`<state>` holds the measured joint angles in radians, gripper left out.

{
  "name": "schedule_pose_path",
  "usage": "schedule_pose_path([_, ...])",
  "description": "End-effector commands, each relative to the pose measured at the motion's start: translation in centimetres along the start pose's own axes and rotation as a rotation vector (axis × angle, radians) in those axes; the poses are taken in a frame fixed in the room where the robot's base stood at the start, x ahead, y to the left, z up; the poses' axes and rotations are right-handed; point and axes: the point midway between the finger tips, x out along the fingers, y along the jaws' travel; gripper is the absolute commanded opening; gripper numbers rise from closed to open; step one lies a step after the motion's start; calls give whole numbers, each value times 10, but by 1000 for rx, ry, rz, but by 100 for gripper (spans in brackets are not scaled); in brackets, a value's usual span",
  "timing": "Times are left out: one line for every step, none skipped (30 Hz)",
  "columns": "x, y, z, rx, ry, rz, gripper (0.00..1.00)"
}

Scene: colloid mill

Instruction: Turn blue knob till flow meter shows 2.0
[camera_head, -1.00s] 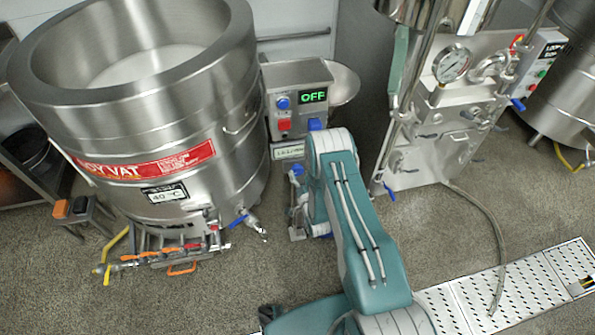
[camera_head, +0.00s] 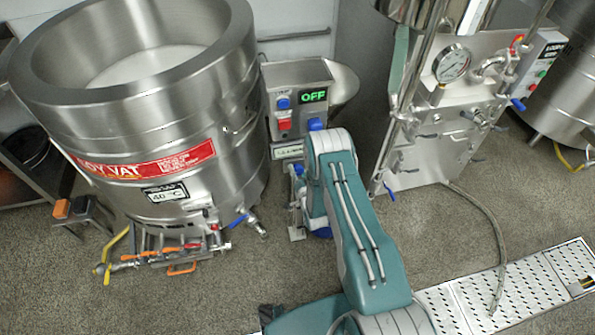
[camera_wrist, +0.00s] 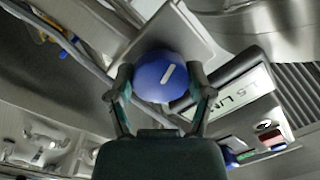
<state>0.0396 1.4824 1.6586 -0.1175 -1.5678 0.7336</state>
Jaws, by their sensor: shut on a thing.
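In the wrist view the blue knob (camera_wrist: 160,77) is round, with a white line across its face tilted up to the right. My gripper (camera_wrist: 163,88) has one finger on each side of the knob and is closed on it. The flow meter display (camera_wrist: 238,92) is a pale panel with dark characters to the right of the knob. It is tilted and partly covered by my finger; it seems to read about 1.5 L/MIN, though I cannot be sure. In the head view the display (camera_head: 287,150) is small and blurred, and my arm hides the gripper.
A control box (camera_head: 298,75) showing a green OFF stands above the display. A large steel soy vat (camera_head: 140,120) is at left, with valves and pipes at its foot. A steel machine with a round gauge (camera_head: 451,64) stands at right. A hose crosses the open floor.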

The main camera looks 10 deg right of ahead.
Motion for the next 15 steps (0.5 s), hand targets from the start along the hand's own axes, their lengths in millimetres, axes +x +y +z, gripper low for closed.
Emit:
schedule_pose_path([1, 1, 0, -31, -1, 5, 20])
schedule_pose_path([1, 1, 0, -55, -3, 7, 20])
schedule_pose_path([1, 1, 0, -93, -5, 9, 20])
schedule_pose_path([1, 1, 0, -123, -7, 11, 20])
schedule_pose_path([1, 1, 0, -153, -8, 12, 20])
schedule_pose_path([1, 1, 0, -195, -10, 15, 20])
schedule_pose_path([1, 1, -1, -225, -12, 16, 20])
schedule_pose_path([1, 1, -1, -254, -13, 18, 20])
schedule_pose_path([1, 1, -1, -291, -15, 20, 20])
schedule_pose_path([1, 0, -1, -318, -17, 21, 20])
schedule_pose_path([1, 0, -1, -341, -18, 22, 20])
schedule_pose_path([1, 0, -1, -370, -20, 24, 20])
schedule_pose_path([1, 0, -1, -388, -21, 25, 20])
schedule_pose_path([1, 0, -1, -405, -22, 25, 20])
schedule_pose_path([1, 0, -1, -421, -23, 26, 20])
